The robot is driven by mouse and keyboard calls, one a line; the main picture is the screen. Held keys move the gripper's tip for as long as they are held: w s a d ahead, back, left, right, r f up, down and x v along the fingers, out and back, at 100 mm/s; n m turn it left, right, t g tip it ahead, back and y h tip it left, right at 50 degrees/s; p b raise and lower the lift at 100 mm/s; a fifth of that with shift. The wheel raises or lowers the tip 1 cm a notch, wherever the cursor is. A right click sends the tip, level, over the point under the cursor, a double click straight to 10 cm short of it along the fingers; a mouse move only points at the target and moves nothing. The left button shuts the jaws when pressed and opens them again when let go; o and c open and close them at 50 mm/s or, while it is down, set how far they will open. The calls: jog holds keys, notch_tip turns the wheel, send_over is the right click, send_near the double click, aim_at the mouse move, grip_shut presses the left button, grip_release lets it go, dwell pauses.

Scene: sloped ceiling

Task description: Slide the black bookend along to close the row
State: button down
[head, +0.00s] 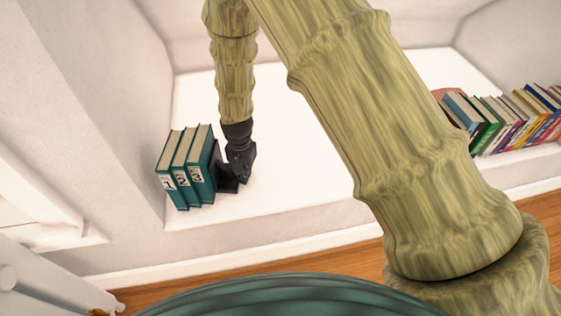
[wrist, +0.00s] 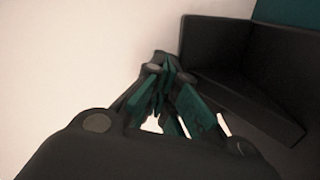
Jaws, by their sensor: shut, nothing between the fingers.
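In the head view three teal books numbered 1, 2 and 3 (head: 187,172) stand upright in a row at the left end of the white ledge. The black bookend (head: 228,184) stands just right of book 3, against or very near it; its upright is partly hidden by my gripper. My gripper (head: 238,180) is shut and empty, pointing down at the right side of the bookend. In the wrist view the bookend (wrist: 240,75) fills the upper right, with a teal book edge (wrist: 290,12) behind it. The fingers (wrist: 163,85) are closed beside it; contact is unclear.
A row of mixed coloured books (head: 510,120) leans on the right part of the ledge (head: 300,150), partly behind my arm. The ledge between the two rows is clear. A white wall (head: 110,100) bounds the left end.

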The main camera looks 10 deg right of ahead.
aim_at(228, 178)
jog(key=shift+s+a+p, duration=0.1)
jog(key=shift+a+p, duration=0.2)
jog(key=shift+a, duration=2.45)
jog(key=shift+r, duration=0.1)
jog(key=shift+d+p, duration=0.3)
jog(key=shift+d, duration=0.8)
jog(key=shift+r, duration=0.1)
notch_tip(228, 178, up, 10)
jog(key=p, duration=0.8)
jog(key=shift+f, duration=0.2)
jog(key=shift+d+p, duration=0.15)
jog(key=shift+p, duration=0.15)
